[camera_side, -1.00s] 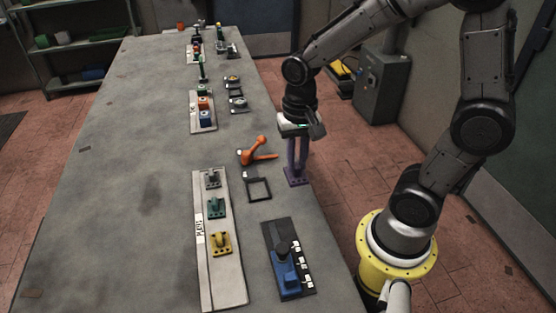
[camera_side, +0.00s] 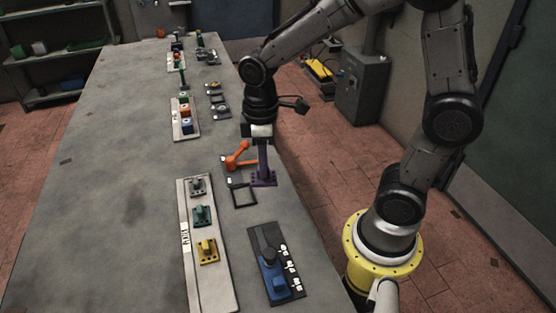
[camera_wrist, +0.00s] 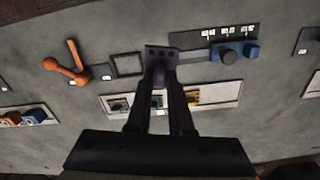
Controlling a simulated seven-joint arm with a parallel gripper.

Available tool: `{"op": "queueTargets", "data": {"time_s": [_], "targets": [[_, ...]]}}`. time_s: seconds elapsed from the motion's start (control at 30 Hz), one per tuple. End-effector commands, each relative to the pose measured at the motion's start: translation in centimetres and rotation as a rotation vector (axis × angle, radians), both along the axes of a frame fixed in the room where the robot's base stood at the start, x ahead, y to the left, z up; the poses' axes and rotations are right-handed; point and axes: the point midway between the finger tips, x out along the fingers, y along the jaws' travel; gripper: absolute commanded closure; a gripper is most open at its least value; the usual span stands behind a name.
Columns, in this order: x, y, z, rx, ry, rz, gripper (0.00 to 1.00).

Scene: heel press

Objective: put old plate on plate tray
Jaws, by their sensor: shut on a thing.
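The old plate looks to be the purple plate (camera_side: 263,179) with small holes. It hangs below my gripper (camera_side: 262,163), which is shut on its upright part. It also shows in the wrist view (camera_wrist: 161,52), between the fingertips (camera_wrist: 161,75). The plate is just right of and behind the black square frame in the side view; its height above the table is hard to tell. The plate tray (camera_side: 217,289) is the long pale tray to the left and nearer. It carries a grey plate (camera_side: 196,187), a green plate (camera_side: 203,215) and a yellow plate (camera_side: 207,250). My fingers partly cover it in the wrist view.
The black square frame (camera_side: 233,196) lies empty beside an orange lever (camera_side: 238,158). A blue device on a dark board (camera_side: 272,272) stands right of the tray. Other stations with coloured blocks (camera_side: 186,124) line the table farther back. The table's left side is clear.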

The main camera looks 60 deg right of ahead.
Motion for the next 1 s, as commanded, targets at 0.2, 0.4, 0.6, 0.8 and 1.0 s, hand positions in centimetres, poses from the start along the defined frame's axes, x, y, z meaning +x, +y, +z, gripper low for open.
{"op": "queueTargets", "data": {"time_s": [0.2,0.4,0.6,0.8,1.0], "targets": [[2.2,3.8,-0.7,0.0,0.001,0.518,1.0],[3.5,8.9,-1.9,0.0,0.001,1.029,1.0],[3.1,16.6,-4.2,0.001,0.003,1.55,1.0],[0.7,21.8,-6.3,0.001,0.003,1.735,1.0],[-1.0,23.6,-7.1,0.0,-0.002,1.797,1.0]]}}
